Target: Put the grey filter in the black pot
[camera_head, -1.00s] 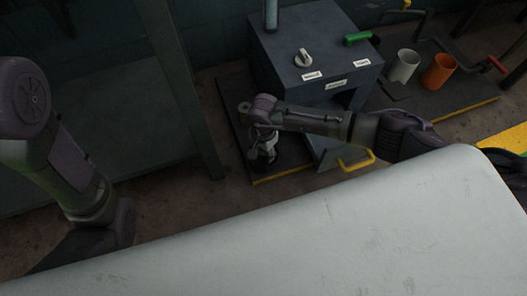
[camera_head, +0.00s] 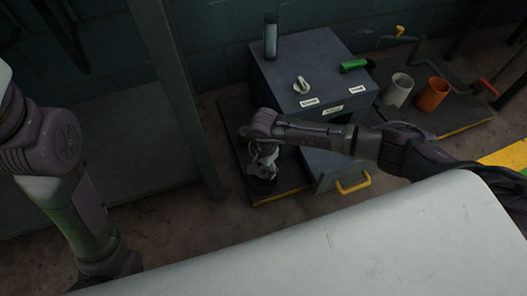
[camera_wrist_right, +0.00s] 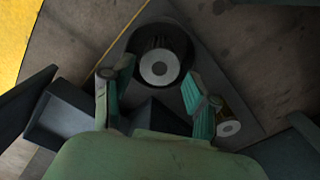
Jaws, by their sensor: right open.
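The black pot (camera_wrist_right: 136,41) is a round, dark, open container in the right wrist view. In the head view my right gripper (camera_head: 262,160) points down over the dark platform left of the cabinet. There it hides most of the pot. My left arm is at the left edge, its gripper out of view.
A second cylinder (camera_wrist_right: 230,122) with a pale end and brownish side is beside the right finger. The blue-grey cabinet (camera_head: 300,72) has a drawer with a yellow handle (camera_head: 353,184). A grey cylinder (camera_head: 398,91) and an orange one (camera_head: 433,95) stand to its right.

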